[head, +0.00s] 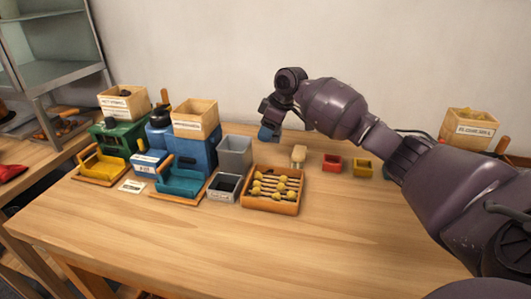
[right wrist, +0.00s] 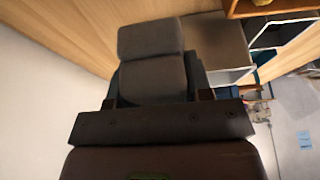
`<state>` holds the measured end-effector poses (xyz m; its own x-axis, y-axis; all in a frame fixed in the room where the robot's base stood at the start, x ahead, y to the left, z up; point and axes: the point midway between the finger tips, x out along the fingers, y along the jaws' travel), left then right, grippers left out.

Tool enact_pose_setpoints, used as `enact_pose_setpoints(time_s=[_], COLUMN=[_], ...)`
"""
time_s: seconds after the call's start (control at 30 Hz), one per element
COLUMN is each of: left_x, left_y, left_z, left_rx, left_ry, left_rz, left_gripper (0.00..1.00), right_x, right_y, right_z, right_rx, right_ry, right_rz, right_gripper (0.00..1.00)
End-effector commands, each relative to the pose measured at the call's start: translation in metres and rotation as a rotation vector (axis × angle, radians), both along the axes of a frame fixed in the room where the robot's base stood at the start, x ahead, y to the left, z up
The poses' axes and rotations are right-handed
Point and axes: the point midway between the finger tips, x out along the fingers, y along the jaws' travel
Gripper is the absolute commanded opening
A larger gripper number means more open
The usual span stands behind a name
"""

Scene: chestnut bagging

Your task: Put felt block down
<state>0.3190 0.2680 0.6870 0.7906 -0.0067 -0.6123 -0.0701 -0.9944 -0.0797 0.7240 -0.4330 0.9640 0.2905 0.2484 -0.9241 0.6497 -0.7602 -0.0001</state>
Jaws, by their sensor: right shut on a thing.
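My right gripper (head: 268,128) is at the back of the table near the wall, behind the tray of wooden-handled tools. It is shut on a small blue-grey piece, which I take to be the felt block (head: 266,134). Whether the block touches the table cannot be told. In the right wrist view my right gripper (right wrist: 151,58) fills the middle, and its dark fingers hide most of what they hold. My left gripper is in neither view.
A grey bin (head: 235,150) and an orange-brown tray (head: 272,206) stand close by. A beige block (head: 298,153), a red bin (head: 332,163) and a yellow bin (head: 362,168) are to the right. A blue machine (head: 200,153) is left. The table's front is clear.

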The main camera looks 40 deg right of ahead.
Motion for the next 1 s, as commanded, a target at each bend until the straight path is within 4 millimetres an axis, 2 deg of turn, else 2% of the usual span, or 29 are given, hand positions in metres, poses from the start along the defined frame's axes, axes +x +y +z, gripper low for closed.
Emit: enact_pose_setpoints(time_s=[0.03,0.33,0.63,1.0], left_x=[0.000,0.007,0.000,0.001], left_y=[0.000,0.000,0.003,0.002], left_z=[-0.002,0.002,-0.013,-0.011], left_rx=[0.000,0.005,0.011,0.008], left_ry=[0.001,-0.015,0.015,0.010], left_rz=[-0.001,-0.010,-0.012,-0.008], left_gripper=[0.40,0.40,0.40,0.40], right_x=[0.000,0.000,0.000,0.000], right_y=[0.000,0.000,0.000,0.000], right_z=[-0.008,-0.025,-0.071,-0.072], right_rx=[0.000,0.000,-0.001,-0.001], right_ry=[0.001,0.000,0.003,-0.002], right_rz=[0.000,-0.001,-0.001,-0.001], right_gripper=[0.00,0.00,0.00,0.00])
